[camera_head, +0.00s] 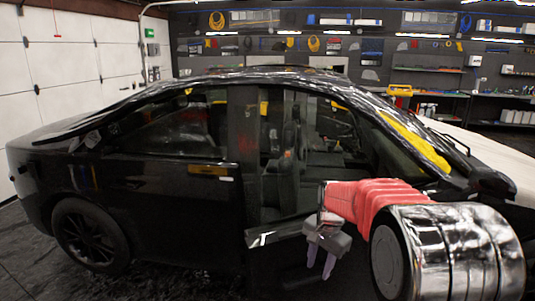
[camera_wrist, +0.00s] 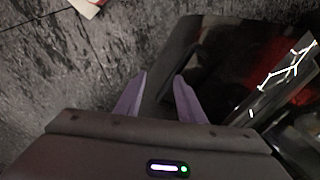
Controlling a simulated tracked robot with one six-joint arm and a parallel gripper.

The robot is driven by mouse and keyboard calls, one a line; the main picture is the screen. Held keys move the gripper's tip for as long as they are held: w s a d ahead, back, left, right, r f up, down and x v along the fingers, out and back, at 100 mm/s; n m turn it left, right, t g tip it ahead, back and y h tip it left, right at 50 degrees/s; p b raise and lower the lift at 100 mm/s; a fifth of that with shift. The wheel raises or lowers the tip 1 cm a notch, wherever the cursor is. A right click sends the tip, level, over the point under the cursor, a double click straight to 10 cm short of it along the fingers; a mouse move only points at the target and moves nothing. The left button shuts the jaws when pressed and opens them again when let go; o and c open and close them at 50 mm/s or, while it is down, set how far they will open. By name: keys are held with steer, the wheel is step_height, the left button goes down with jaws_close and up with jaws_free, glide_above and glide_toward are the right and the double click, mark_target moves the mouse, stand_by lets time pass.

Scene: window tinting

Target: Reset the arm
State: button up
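My gripper (camera_head: 320,262) hangs at the end of my arm, which is wrapped in red near the wrist. It points downward in front of the black car (camera_head: 140,203), near the lower part of the front door area. In the wrist view my gripper (camera_wrist: 160,92) shows two purple fingers spread apart with nothing between them. Beyond the fingers there is dark floor and a dark, glossy surface at the right, probably part of the car. I cannot tell the exact gap between gripper and car.
A yellow item (camera_head: 415,143) lies by the windshield, and a yellow case (camera_head: 400,90) stands beyond the car. Shelves and tools line the back wall. A white garage door (camera_head: 65,75) is at the left. Dark floor (camera_wrist: 50,70) shows below the gripper, with a pale item at its edge.

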steer(key=s+r+n+t, duration=0.1)
steer(key=s+r+n, duration=0.2)
steer(key=s, duration=0.7)
steer(key=s+r+n+t, duration=0.2)
steer(key=s+r+n, duration=0.1)
steer(key=s, duration=0.8)
steer(key=s+r+n+t, duration=0.1)
steer(key=s+r+n, duration=0.2)
steer(key=s, duration=0.8)
step_height(320, 180, up, 2)
steer(key=shift+s+d+r+h, duration=0.15)
steer(key=shift+d+h, duration=0.05)
steer(key=shift+h, duration=0.1)
stand_by(0.9)
